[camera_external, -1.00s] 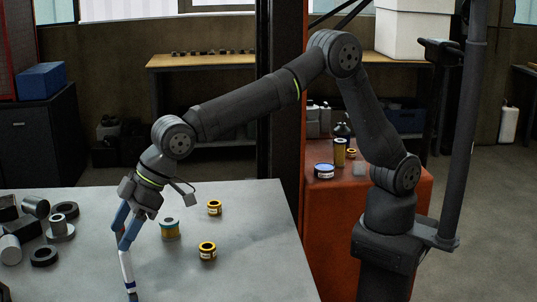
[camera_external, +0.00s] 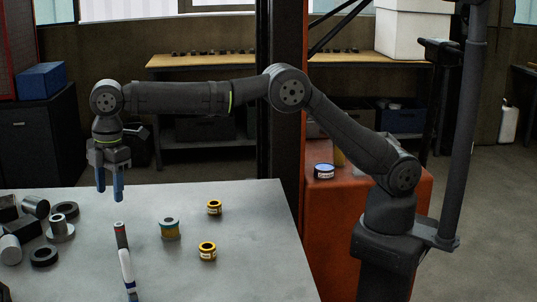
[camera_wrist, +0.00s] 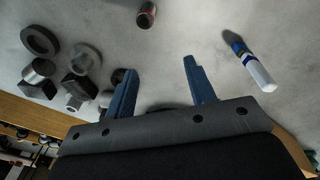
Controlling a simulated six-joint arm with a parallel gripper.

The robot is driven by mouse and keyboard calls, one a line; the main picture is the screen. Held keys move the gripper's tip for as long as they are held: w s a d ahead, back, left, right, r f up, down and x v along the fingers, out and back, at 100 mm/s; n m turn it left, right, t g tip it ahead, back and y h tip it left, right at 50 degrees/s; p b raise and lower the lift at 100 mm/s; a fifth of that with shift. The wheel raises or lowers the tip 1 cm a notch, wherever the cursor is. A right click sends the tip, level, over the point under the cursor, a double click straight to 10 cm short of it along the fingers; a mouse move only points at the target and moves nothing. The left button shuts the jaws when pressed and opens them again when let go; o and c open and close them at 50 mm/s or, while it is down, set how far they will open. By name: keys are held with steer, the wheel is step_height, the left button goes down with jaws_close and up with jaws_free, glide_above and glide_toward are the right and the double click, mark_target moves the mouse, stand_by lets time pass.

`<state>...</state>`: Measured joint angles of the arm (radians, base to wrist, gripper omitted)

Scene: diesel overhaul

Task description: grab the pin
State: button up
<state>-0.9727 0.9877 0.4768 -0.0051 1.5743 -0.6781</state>
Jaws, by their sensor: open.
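My gripper (camera_external: 108,190) is open, pointing down above the far left part of the grey table. In the wrist view its blue fingers (camera_wrist: 160,68) are apart with nothing between them. I cannot tell which of these objects is the pin.
Metal cylinders (camera_external: 36,206), a flanged part (camera_external: 60,230) and dark rings (camera_external: 44,256) crowd the table's left. The front right of the table is clear.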

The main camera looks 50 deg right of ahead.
steer(key=w+d, duration=0.2)
steer(key=n+h, duration=0.1)
glide_toward(121, 237)
steer(key=shift+g, duration=0.4)
steer(key=f, duration=0.2)
steer(key=w+f, duration=0.1)
steer(key=f, duration=0.1)
steer(key=d+f, duration=0.1)
steer(key=f, duration=0.1)
steer(key=shift+w, duration=0.2)
steer(key=shift+w+a+f, duration=0.1)
steer(key=shift+f, duration=1.2)
steer(key=shift+w+a+f, duration=0.1)
steer(key=shift+w+f, duration=0.05)
steer(key=shift+f, duration=1.15)
jaws_close()
steer(key=shift+r, duration=0.1)
